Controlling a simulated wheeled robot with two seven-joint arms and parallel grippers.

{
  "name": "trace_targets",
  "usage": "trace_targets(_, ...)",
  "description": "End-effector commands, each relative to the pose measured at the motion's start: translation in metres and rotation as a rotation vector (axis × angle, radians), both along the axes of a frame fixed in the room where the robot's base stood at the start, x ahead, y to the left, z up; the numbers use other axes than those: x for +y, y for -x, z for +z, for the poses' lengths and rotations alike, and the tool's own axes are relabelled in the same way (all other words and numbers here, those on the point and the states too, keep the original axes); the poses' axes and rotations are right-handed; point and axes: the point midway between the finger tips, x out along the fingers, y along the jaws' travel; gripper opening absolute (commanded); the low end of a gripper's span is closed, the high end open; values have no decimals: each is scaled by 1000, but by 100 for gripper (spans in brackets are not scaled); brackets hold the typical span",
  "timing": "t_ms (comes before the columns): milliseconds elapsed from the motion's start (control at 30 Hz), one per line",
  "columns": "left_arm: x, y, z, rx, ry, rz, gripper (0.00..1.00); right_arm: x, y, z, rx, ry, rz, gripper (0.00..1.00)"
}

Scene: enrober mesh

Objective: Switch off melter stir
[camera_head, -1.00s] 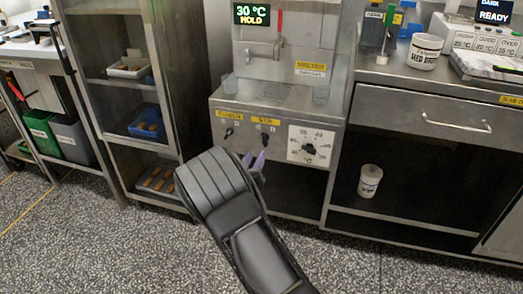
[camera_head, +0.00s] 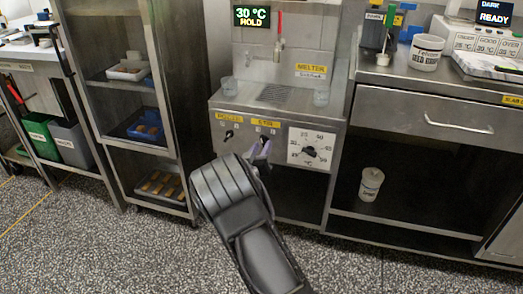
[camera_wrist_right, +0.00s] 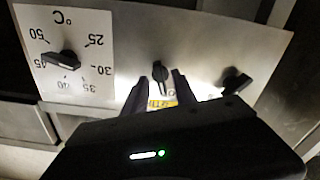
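The melter (camera_head: 278,115) stands in the middle of the head view, its front panel carrying a row of controls. The stir switch is a small black knob (camera_wrist_right: 160,72) in the right wrist view, with a yellow label below it; in the head view my fingers mostly hide the knob under its yellow STIR label (camera_head: 265,123). My right gripper (camera_head: 260,149) is at the panel, its fingers apart. In the right wrist view its fingertips (camera_wrist_right: 159,80) stand one on each side of the stir knob, with gaps visible. My left gripper is out of view.
The power knob (camera_head: 228,135) and the white temperature dial (camera_head: 311,147) flank the stir switch. The display (camera_head: 251,16) reads 30 °C HOLD. A tray rack (camera_head: 163,95) stands left, a steel counter (camera_head: 415,88) right. A white tub (camera_head: 370,184) sits on the lower shelf.

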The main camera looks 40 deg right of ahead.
Motion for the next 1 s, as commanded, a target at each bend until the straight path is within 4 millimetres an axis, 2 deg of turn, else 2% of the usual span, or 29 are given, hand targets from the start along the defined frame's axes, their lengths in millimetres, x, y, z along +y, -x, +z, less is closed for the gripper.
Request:
trace_targets(300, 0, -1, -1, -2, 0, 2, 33, -3, -3, 0, 0, 0, 1, 33)
trace_targets(700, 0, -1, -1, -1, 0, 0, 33, -3, -2, 1, 0, 0, 1, 1)
trace_targets(1000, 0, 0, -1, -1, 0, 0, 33, -3, -2, 0, 0, 0, 1, 0)
